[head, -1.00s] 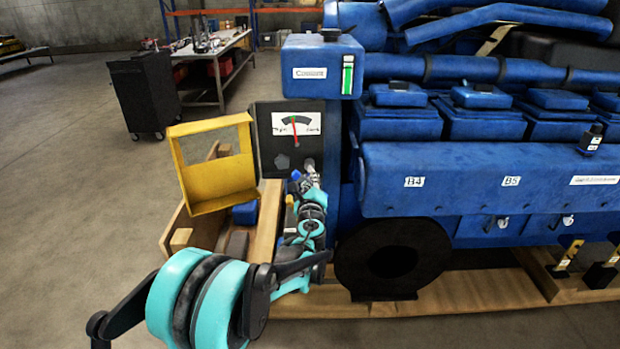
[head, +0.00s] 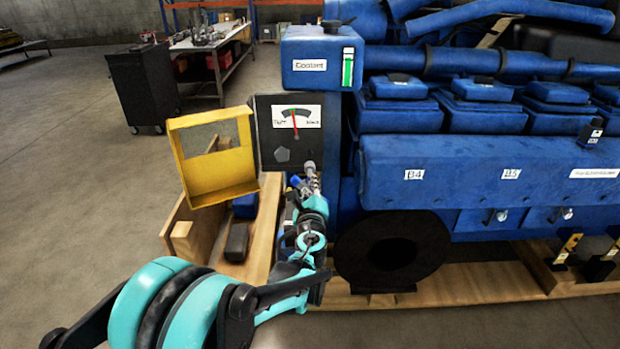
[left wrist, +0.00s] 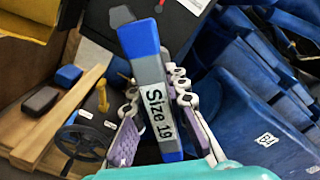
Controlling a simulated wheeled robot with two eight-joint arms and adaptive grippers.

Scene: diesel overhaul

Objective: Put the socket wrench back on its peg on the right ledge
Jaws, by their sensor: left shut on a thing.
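The socket wrench (left wrist: 150,105) is a blue and grey bar with a white "Size 19" label, seen large and tilted in the left wrist view. My left gripper (left wrist: 153,92) is shut on it, with a purple-padded finger on either side. In the head view my left gripper (head: 308,188) is in front of the engine's left end, below the gauge box. There the wrench is small and mostly hidden by the gripper. I cannot make out the wrench's peg. My right gripper is not in view.
The blue engine (head: 480,165) fills the right side. A gauge box (head: 285,150) and an open yellow frame (head: 215,180) stand behind and left of the gripper. Yellow-and-black parts (head: 567,248) stand low at the right on wooden timber.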

